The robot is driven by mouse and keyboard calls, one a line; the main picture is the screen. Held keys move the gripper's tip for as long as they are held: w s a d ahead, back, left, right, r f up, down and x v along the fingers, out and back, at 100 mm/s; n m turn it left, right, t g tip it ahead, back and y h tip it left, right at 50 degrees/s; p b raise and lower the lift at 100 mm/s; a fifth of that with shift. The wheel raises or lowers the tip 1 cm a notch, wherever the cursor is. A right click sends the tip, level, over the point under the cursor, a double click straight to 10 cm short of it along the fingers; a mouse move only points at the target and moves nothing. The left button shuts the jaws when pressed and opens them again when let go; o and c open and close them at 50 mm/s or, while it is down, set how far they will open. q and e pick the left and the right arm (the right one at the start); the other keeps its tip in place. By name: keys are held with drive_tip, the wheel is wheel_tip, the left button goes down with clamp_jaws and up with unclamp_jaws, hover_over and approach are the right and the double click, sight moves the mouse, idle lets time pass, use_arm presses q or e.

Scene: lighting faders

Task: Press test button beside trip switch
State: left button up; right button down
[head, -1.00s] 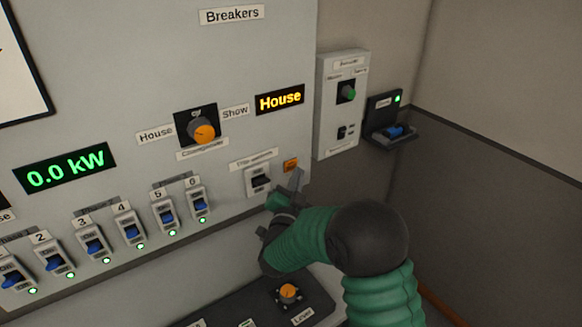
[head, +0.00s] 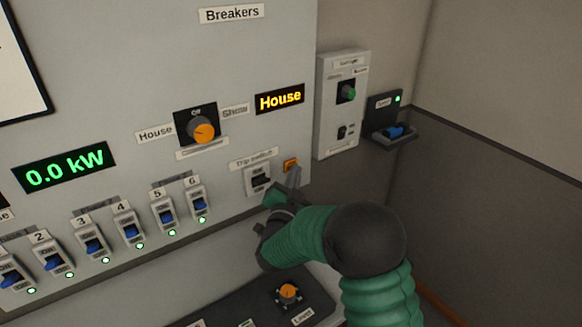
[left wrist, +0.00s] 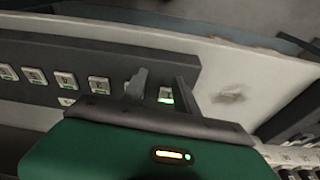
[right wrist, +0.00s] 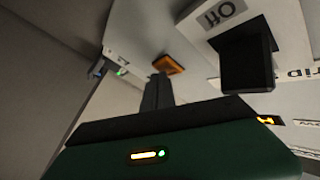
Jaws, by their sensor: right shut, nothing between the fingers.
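The orange test button (head: 291,165) is on the grey breaker panel, just right of the trip switch (head: 258,178). My right gripper (head: 295,176) is shut and empty, its fingertips just below the button. In the right wrist view the shut fingers (right wrist: 159,85) point at the orange button (right wrist: 168,65), with their tips near its lower edge; I cannot tell whether they touch. The black trip switch (right wrist: 248,62) is to the right there, beside an "Off" label. My left gripper (left wrist: 160,82) has its fingers apart, above a row of small buttons; it is outside the head view.
Numbered breakers with blue levers (head: 164,213) line the panel to the left. A selector with an orange knob (head: 203,132) is above. A dark console with an orange knob (head: 289,291) is below.

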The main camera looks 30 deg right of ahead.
drive_tip(key=shift+w, duration=0.2)
use_arm(q)
drive_tip(key=shift+f, duration=0.1)
use_arm(e)
drive_tip(key=shift+s, duration=0.1)
use_arm(q)
drive_tip(key=shift+f, duration=0.2)
use_arm(e)
drive_tip(key=shift+s, duration=0.65)
use_arm(q)
drive_tip(key=shift+b, duration=0.3)
use_arm(e)
drive_tip(key=shift+s, duration=0.1)
use_arm(q)
drive_tip(key=shift+f, duration=0.15)
drive_tip(key=shift+f+b, duration=0.3)
drive_tip(key=shift+b, duration=0.1)
use_arm(e)
drive_tip(key=s, duration=0.4)
drive_tip(key=shift+s+d, duration=0.25)
drive_tip(key=shift+s, duration=0.15)
